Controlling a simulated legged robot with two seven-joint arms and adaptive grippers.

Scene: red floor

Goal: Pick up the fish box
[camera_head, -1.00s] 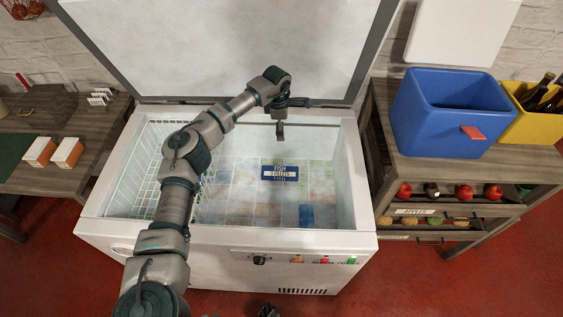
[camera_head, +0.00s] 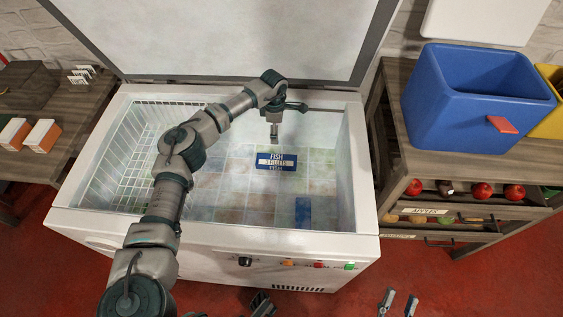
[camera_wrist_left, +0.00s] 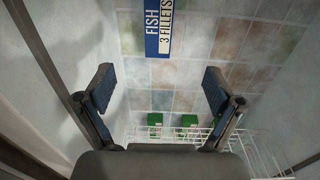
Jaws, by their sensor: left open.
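The fish box (camera_head: 277,162), blue and white with "FISH 3 FILLETS" on it, lies flat on the freezer floor. In the left wrist view, the fish box (camera_wrist_left: 159,27) is at the top, beyond my open fingers. My left gripper (camera_head: 274,131) hangs inside the white chest freezer (camera_head: 200,232), above and behind the box in the head view. In the wrist view, my left gripper (camera_wrist_left: 159,88) is open with nothing between its fingers. My right gripper (camera_head: 398,302) shows at the bottom edge, outside the freezer, its two fingertips apart and empty.
A second blue box (camera_head: 303,212) lies near the freezer's front wall. A wire basket (camera_head: 118,160) fills the left side. Green packs (camera_wrist_left: 155,122) show in the wrist view. The lid (camera_head: 240,40) is raised. A shelf with a blue bin (camera_head: 450,115) stands right.

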